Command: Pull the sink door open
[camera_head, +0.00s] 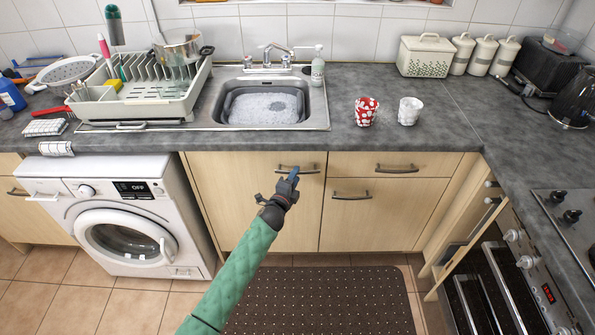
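The sink door (232,198) is a light wood cabinet door below the sink (262,108), and it looks closed, flush with the cabinet front. Its dark bar handle (312,168) is near the top right corner of the door. My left gripper (292,176) is at this handle, its bluish fingertips overlapping the middle of the bar. Whether the fingers grip the bar or are only in front of it is too small to tell. My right gripper is not in view.
A washing machine (122,212) stands left of the door. A drawer (440,164) and another cabinet door (372,215) are on the right. An oven (505,290) is at the far right. A brown mat (320,300) covers the floor in front, which is otherwise clear.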

